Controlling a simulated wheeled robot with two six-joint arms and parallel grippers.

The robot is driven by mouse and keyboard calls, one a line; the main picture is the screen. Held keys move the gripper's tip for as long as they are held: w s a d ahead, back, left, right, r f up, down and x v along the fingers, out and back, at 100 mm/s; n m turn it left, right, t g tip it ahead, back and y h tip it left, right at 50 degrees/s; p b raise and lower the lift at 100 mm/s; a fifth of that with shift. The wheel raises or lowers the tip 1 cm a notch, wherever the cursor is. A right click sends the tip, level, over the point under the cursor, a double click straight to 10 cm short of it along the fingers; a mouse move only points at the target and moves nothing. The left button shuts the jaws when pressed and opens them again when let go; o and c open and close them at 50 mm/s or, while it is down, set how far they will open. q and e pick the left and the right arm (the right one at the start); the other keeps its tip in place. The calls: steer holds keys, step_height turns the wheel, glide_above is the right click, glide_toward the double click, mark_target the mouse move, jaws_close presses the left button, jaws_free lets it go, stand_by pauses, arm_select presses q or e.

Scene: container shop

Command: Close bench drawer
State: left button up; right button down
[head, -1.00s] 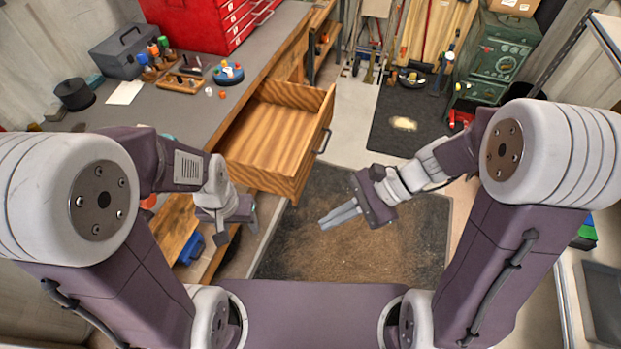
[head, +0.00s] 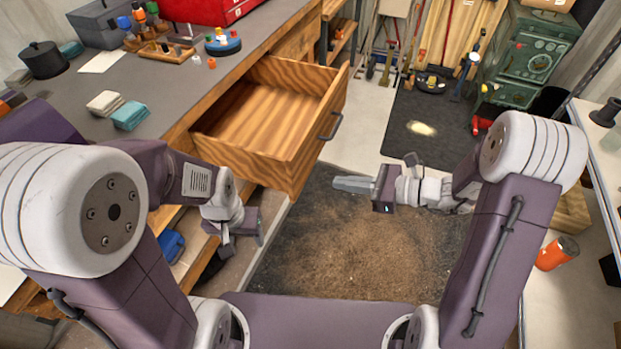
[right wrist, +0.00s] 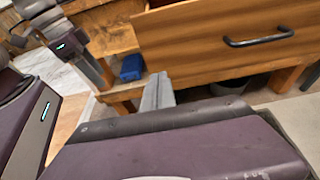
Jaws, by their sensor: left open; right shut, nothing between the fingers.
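The bench drawer (head: 270,105) is a wooden drawer pulled well out of the workbench (head: 165,75), and its inside looks empty. Its dark handle (head: 333,127) is on the front panel, facing right. In the right wrist view the drawer front (right wrist: 200,45) and its handle (right wrist: 258,41) fill the upper right. My right gripper (head: 340,185) is shut and empty, right of the drawer and below the handle in the picture, apart from both. Its fingers also show in the right wrist view (right wrist: 158,92). My left gripper (head: 243,240) is open and empty, below the drawer's near side in the picture.
A red toolbox (head: 205,10), a caddy of bottles and sponges (head: 130,115) are on the bench top. A blue item (head: 170,245) lies on the lower shelf. An orange bucket (head: 557,253) stands at right.

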mark_target(298, 176)
steer(key=x, duration=0.5)
steer(key=b+x, duration=0.1)
steer(key=x, duration=0.2)
steer(key=shift+a+r, duration=0.2)
steer(key=shift+r, duration=0.15)
arm_select(q)
steer(key=shift+f, duration=0.7)
arm_select(e)
steer(key=shift+w+a, duration=0.15)
steer(key=shift+a, duration=0.4)
